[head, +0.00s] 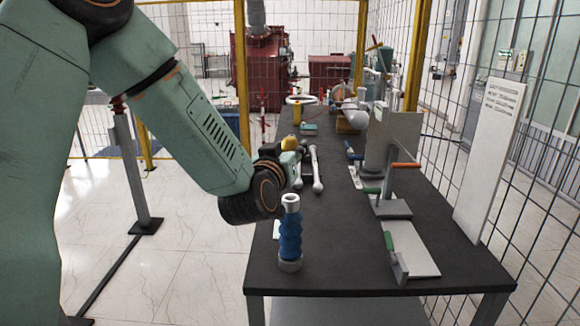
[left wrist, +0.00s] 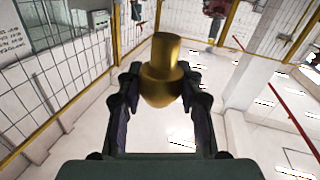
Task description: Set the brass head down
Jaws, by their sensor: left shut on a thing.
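The brass head (left wrist: 163,75), a gold cylinder with a wider rounded collar, is between the two dark fingers of my left gripper (left wrist: 160,92) in the left wrist view. The fingers are shut on its sides. In the head view the brass head (head: 289,143) shows as a small yellow piece just beyond my left wrist, and my left gripper (head: 286,154) is partly hidden by that wrist. It appears to be held above the dark table (head: 345,245). A blue ribbed bushing (head: 290,237) with a pale top and base stands upright at the table's near left. My right gripper is not in view.
Pale bar-shaped tools (head: 316,170) lie beyond my wrist. A metal stand with an orange handle (head: 404,165) and a green-handled tool (head: 390,245) on a pale plate occupy the right side. A white sign board (head: 490,160) stands at the right edge. The table's near middle is clear.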

